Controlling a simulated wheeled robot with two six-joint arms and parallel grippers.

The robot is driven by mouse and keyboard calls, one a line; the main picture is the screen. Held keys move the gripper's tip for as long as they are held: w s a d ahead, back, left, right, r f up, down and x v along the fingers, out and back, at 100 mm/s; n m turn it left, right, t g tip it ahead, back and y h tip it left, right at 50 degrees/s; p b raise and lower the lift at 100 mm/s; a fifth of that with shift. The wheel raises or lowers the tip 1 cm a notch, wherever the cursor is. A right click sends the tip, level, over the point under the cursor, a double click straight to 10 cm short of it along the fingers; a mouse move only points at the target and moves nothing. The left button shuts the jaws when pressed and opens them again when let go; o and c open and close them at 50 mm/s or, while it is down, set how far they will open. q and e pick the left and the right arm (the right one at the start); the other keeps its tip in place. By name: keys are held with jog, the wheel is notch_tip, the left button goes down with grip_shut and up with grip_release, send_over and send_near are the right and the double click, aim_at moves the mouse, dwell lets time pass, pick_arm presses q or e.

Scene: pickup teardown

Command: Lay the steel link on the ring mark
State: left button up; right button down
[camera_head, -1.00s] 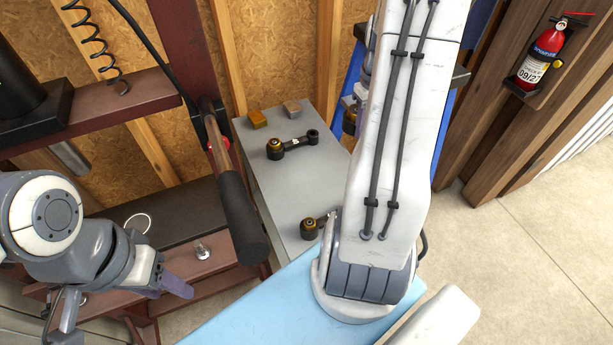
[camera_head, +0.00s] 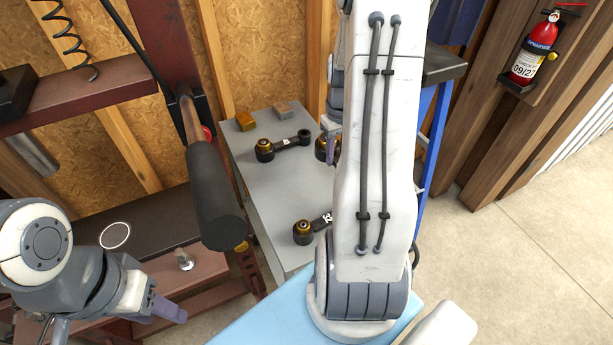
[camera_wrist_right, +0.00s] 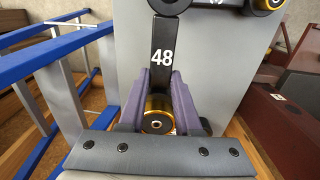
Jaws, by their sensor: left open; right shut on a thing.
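The right gripper (camera_wrist_right: 160,85) is shut on a dark link marked 48 (camera_wrist_right: 161,52), around its gold-bushed end in the right wrist view. In the head view the gold end of this link (camera_head: 321,150) shows beside my right arm, which hides the rest. Two similar dark links with gold bushings lie on the grey table, one at the back (camera_head: 285,144) and one nearer (camera_head: 304,232), partly behind my arm. I cannot tell by look which link is steel. The white ring mark (camera_head: 115,236) is bare on the dark shelf at left. My left gripper (camera_head: 166,308) is open and empty, below the mark.
A thick dark padded bar (camera_head: 213,195) stands between table and ring mark. A metal fitting (camera_head: 184,261) stands beside the shelf. A blue ladder frame (camera_head: 432,140) is at right.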

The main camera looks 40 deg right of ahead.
jog(key=w+a+f, duration=0.1)
jog(key=a, duration=0.1)
jog(key=w+a+f, duration=0.1)
jog(key=w+a+f+p, duration=0.1)
jog(key=w+a+f, duration=0.1)
jog(key=shift+w+a+f, duration=0.1)
jog(key=shift+a, duration=0.25)
notch_tip(320, 180, down, 4)
jog(key=shift+r+p, duration=0.2)
jog(key=shift+p, duration=0.2)
jog(key=shift+f, duration=0.2)
jog(key=shift+f, duration=0.15)
jog(key=c, duration=0.6)
grip_release()
